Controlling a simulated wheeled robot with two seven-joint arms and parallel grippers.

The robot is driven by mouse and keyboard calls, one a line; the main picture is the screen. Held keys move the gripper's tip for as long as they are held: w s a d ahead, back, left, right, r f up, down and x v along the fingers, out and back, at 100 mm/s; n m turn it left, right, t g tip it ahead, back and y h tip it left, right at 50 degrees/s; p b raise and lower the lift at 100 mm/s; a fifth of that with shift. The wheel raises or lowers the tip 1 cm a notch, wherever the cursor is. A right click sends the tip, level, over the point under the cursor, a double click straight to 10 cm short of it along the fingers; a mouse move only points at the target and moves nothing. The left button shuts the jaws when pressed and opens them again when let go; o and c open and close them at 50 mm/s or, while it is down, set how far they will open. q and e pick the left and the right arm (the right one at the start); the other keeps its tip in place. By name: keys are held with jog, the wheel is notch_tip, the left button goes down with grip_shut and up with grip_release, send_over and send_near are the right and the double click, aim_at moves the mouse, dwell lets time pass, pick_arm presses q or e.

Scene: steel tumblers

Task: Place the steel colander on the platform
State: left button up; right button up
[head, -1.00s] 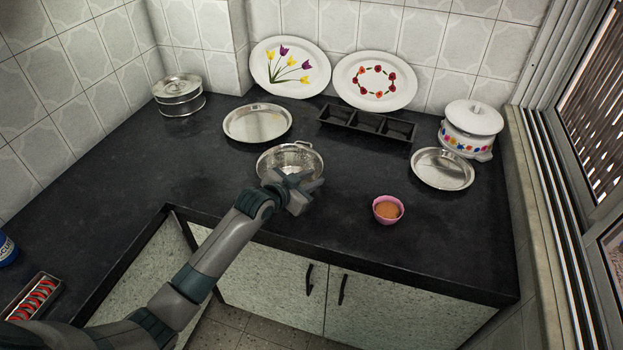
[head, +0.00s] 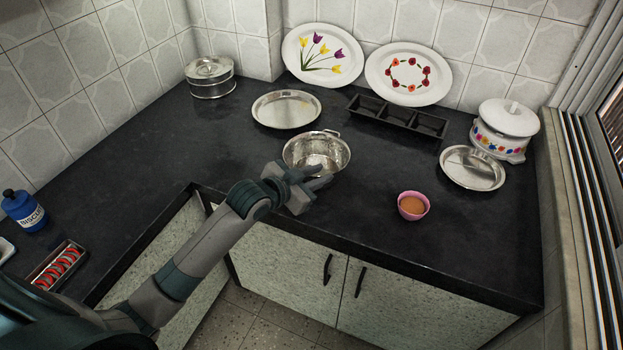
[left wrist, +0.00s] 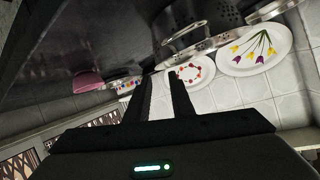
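The steel colander (head: 302,153) stands upright on the dark counter (head: 390,245), a loop handle on its far rim. In the left wrist view its perforated wall (left wrist: 226,15) and a handle show upside down at the top. My left gripper (head: 325,177) is at the colander's near side, overlapping its lower edge in the head view; I cannot tell whether they touch. In the left wrist view its two fingers (left wrist: 162,78) stand apart with nothing between them. My right gripper is not in view. I cannot tell which surface is the platform.
Around the colander are a steel plate (head: 286,110), a black divided tray (head: 396,118), another steel plate (head: 472,168) and a pink bowl (head: 413,206). A white pot (head: 505,130) is at the right. The counter left of the colander is clear.

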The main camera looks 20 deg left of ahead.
pick_arm(q)
jog(key=v, duration=0.3)
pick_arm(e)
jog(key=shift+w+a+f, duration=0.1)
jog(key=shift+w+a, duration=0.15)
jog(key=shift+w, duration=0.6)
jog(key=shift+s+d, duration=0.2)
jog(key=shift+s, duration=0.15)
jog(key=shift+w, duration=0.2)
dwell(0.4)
